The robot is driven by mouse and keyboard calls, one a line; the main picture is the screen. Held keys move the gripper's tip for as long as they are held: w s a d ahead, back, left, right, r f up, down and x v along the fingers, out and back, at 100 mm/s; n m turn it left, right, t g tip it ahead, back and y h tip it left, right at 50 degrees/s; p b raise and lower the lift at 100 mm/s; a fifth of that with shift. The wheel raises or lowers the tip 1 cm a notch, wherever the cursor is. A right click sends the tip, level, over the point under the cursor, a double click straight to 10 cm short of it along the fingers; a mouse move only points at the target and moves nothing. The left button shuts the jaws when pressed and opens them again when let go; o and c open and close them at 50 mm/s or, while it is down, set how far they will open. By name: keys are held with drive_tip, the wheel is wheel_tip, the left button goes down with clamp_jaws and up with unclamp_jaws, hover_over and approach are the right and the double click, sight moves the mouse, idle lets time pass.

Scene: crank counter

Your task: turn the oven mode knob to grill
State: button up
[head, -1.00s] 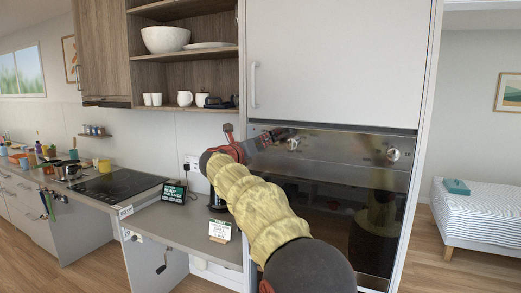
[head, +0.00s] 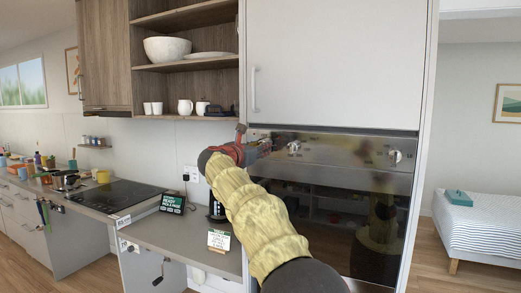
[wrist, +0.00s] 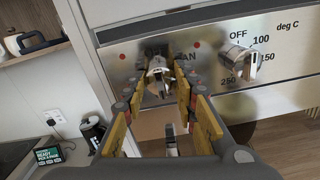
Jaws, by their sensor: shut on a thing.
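The oven (head: 330,215) has a steel control panel (head: 343,149) across its top. In the wrist view the silver mode knob (wrist: 157,65) sits between the yellow-padded fingers of my gripper (wrist: 159,84), which is shut on it. Part of a label ending in "AN" shows beside it; the other mode labels and the pointer's setting are hidden or unclear. In the head view my gripper (head: 258,145) is at the panel's left end and hides the mode knob. The temperature knob (wrist: 240,60), marked OFF, 100, 150 and 250, is just right of my gripper.
In the head view another knob (head: 395,156) is at the panel's right. A tall white cabinet door (head: 335,65) is above. Left are a counter (head: 190,235) with a dark display (head: 172,203), a small sign (head: 218,240) and a hob (head: 115,195). A kettle-like dark object (wrist: 92,130) stands below left.

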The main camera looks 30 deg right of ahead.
drive_tip(key=shift+f, duration=0.25)
drive_tip(key=o, duration=0.9)
drive_tip(key=shift+w, duration=0.1)
drive_tip(key=shift+o, duration=1.3)
drive_tip(key=shift+r, duration=0.15)
drive_tip(key=shift+a, duration=0.1)
drive_tip(key=v, duration=1.2)
